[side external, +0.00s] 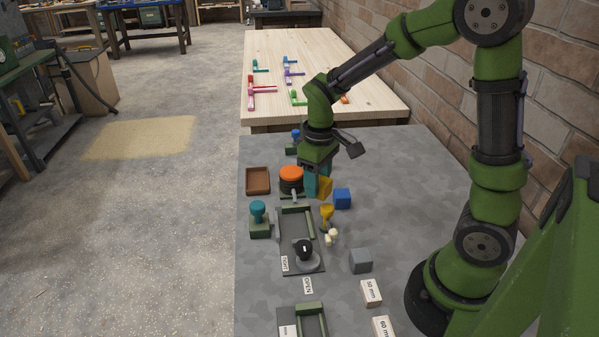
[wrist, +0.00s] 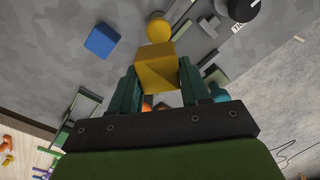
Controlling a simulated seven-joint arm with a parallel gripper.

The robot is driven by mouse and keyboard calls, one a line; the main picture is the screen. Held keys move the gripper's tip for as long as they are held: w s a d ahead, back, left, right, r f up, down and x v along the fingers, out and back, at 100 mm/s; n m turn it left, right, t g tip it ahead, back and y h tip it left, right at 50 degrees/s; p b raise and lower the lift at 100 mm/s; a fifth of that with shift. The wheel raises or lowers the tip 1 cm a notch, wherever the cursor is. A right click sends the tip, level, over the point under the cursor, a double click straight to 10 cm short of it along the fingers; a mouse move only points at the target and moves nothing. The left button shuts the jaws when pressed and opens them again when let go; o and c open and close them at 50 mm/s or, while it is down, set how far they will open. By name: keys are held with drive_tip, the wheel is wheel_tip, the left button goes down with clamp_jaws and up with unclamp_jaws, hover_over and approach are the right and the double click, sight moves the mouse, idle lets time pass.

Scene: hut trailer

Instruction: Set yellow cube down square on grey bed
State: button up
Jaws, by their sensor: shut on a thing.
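My gripper (side external: 318,184) is shut on the yellow cube (side external: 325,187), holding it above the table. In the wrist view the cube (wrist: 157,72) sits between the two teal fingertips and sticks out past them. The grey bed (side external: 297,229) is a dark flat plate edged by green bars, with a black knob (side external: 304,248) at its near end. The cube is up and to the right of the bed in the side view, apart from it. The fingers partly cover the cube there.
A yellow-topped piece (side external: 327,214) stands just right of the bed. A blue cube (side external: 342,198) and a grey cube (side external: 361,261) lie further right. An orange-topped black knob (side external: 291,178) stands at the bed's far end. A teal-topped piece (side external: 257,213) and brown tray (side external: 258,181) are left.

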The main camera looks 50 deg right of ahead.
sight(295, 218)
drive_tip(key=w+a+r+m, duration=0.15)
drive_tip(key=w+m, duration=0.35)
drive_tip(key=m, duration=0.5)
drive_tip(key=f, duration=1)
drive_tip(key=shift+s+a+f, duration=0.1)
drive_tip(key=shift+a, duration=0.25)
drive_tip(key=shift+f, duration=0.15)
drive_tip(key=o, duration=0.8)
drive_tip(key=shift+o, duration=0.2)
